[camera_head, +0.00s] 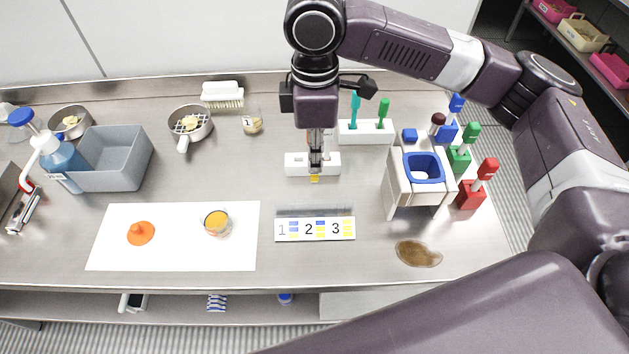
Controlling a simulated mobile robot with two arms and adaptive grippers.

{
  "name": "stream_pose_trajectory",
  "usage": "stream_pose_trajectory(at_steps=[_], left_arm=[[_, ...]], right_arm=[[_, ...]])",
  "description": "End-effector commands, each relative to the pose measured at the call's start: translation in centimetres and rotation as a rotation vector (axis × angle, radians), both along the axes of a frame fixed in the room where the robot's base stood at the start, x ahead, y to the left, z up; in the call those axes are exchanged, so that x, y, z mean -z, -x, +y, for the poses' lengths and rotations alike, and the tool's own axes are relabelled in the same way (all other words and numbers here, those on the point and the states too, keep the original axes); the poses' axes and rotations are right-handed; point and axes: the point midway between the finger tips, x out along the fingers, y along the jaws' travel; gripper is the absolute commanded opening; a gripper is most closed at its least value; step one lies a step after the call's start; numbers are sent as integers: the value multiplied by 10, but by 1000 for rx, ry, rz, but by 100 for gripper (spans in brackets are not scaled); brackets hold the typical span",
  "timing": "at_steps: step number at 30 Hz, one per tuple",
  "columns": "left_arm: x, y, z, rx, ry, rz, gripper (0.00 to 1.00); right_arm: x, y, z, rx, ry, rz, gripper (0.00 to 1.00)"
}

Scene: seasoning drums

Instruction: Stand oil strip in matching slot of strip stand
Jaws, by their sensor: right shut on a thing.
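My right gripper (316,158) reaches down from above, its fingers shut on a thin strip. The strip's yellow end (314,178) shows just below the fingertips; the rest is hidden by the fingers. The white block (295,163), which looks like the strip stand, lies on the bench directly behind the gripper in this view. The yellow end overlaps the block's front edge. I cannot tell whether the strip touches the block or is in a slot. My left gripper is not in view.
A card (315,237) marked 1, 2, 3 lies in front. A white rack (374,139) with teal and green tools stands behind right. A white box (398,175) with a blue insert and coloured bottles stand right. A brown spill (418,254) is front right; a white mat (175,252) is left.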

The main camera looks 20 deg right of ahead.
Motion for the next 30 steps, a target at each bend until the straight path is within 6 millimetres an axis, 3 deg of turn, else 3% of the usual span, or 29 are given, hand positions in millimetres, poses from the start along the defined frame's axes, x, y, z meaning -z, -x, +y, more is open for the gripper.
stream_pose_trajectory(at_steps=[4, 11, 18, 30], left_arm=[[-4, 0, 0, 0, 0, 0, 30], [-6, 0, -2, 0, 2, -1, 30], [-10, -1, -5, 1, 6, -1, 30], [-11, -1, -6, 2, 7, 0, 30]], right_arm=[[27, 1, 0, 0, 1, 2, 0], [45, 0, 0, 2, 0, 1, 0], [78, 0, 0, 1, 0, 2, 0], [85, 0, 0, 1, -1, 0, 0]])
